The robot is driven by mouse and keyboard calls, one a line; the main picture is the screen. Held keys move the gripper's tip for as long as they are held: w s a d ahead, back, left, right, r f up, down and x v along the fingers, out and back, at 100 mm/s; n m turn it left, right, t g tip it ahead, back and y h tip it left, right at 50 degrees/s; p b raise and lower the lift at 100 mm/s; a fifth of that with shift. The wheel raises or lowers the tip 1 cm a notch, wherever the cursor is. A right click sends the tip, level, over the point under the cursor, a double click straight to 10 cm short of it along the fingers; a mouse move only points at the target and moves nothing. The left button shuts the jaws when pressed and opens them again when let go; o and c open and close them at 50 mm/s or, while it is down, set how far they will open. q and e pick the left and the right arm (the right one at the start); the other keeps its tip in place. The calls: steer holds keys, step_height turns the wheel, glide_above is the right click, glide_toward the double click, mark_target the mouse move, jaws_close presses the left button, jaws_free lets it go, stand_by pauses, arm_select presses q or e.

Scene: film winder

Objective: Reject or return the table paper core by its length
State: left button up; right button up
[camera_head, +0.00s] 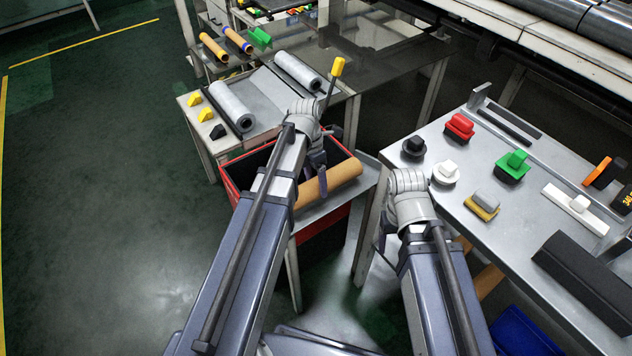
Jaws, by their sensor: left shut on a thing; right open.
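A brown paper core (342,175) lies slanted in the middle of the head view. My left gripper (316,183) is shut on it near its left part, and my arm hides some of that end. The core is over the right part of a red-walled bin (229,186) and a grey surface beside it; I cannot tell whether it touches either. My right gripper (382,236) is open and points down at the left edge of the right-hand table, mostly hidden by its own wrist.
The grey right-hand table (462,222) holds a red-handled block (460,126), a green-handled block (514,164), other tools and a dark bar (585,275). A back-left table carries grey rolls (232,106) and yellow pieces (194,99). Open green floor lies left.

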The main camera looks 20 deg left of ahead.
arm_select(q)
steer(key=shift+f, duration=0.2)
steer(key=shift+f+b, duration=0.6)
steer(key=shift+b, duration=0.2)
steer(key=o, duration=1.5)
steer(key=shift+r, duration=0.1)
steer(key=shift+c, duration=0.2)
steer(key=shift+r, duration=0.15)
steer(key=r+p, duration=0.2)
steer(key=a+r+p, duration=0.1)
steer(key=r+p, duration=0.2)
steer(key=w+r+p, duration=0.1)
steer(key=r+p, duration=0.1)
steer(key=p, duration=0.1)
steer(key=shift+a+r, duration=0.15)
steer(key=shift+r, duration=0.1)
steer(key=shift+f, duration=0.2)
steer(key=f+b, duration=0.2)
steer(key=d+f+b, duration=0.1)
steer(key=f+b, duration=0.2)
steer(key=s+f+b, duration=0.1)
steer(key=f+b, duration=0.1)
steer(key=b, duration=0.1)
steer(key=shift+d+f, duration=0.15)
steer(key=shift+f, duration=0.25)
steer(key=shift+r+p, duration=0.35)
steer(key=shift+r, duration=0.1)
